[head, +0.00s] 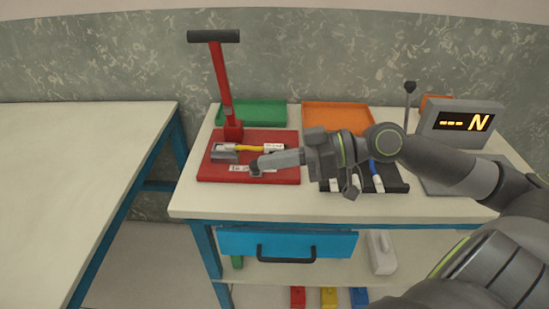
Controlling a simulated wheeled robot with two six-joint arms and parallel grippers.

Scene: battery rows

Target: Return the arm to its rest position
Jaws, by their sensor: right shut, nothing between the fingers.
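My right arm comes in from the right, and its gripper (257,166) is shut and empty over the front part of a red base plate (205,170). Whether the fingertips touch the plate or hover above it, I cannot tell. On the plate lie a yellow piece (248,147) with a white end and a grey metal block (224,154). A red lever (220,80) with a dark crossbar handle stands upright at the plate's back left. My left gripper is not in view.
A dark tray (398,187) holding white and blue pieces is partly behind my right arm. Green (250,114) and orange (335,116) trays stand at the back. A bare table (80,150) is at left, a blue drawer (285,243) below.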

